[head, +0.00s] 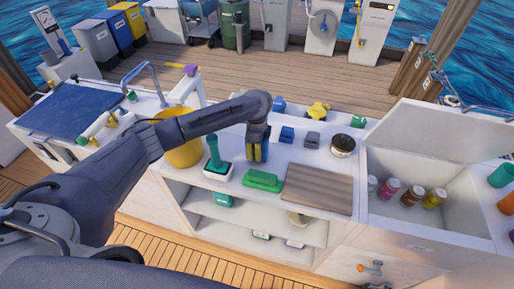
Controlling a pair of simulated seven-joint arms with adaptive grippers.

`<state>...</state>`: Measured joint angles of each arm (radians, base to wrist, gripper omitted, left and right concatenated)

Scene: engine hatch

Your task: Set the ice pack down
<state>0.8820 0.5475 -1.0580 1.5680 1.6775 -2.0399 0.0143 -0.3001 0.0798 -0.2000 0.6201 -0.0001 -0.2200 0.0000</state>
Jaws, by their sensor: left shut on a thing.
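My left gripper (257,146) points down over the white counter, between the yellow bucket and the blue and grey blocks. It is shut on the ice pack (258,154), of which only a small blue part shows between the fingers, next to yellowish patches. The fingers hide the rest. I cannot tell whether the pack touches the counter. My right gripper is not in view.
A yellow bucket (184,150), a green-handled brush (214,152), a green box (262,180) and a wooden board (318,188) surround the gripper. A round tin (342,146) stands right. The open cooler (408,222) holds several cans. Little counter is free.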

